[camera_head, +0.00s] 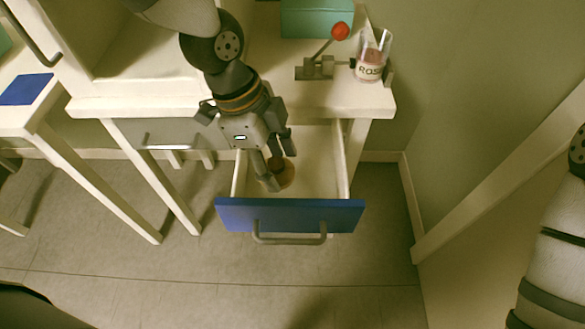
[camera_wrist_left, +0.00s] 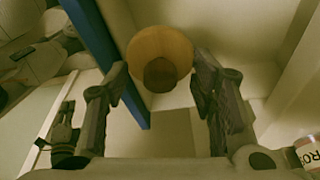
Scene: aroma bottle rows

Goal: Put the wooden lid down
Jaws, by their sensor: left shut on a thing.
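The wooden lid (camera_head: 286,176) is round, with a darker knob, and sits inside the outline of the open blue-fronted drawer (camera_head: 290,214). In the left wrist view the lid (camera_wrist_left: 160,45) is between the fingers, its knob facing the camera. My left gripper (camera_head: 277,172) reaches down into the drawer and is shut on the lid. It also shows in the left wrist view (camera_wrist_left: 159,78). Whether the lid touches the drawer floor cannot be told. The fingers hide part of the lid in the head view.
On the counter above the drawer are a lever with a red knob (camera_head: 340,31), a glass labelled ROSE (camera_head: 371,57) and a green box (camera_head: 316,18). A shut drawer (camera_head: 170,133) is to the left. The drawer's right part looks empty.

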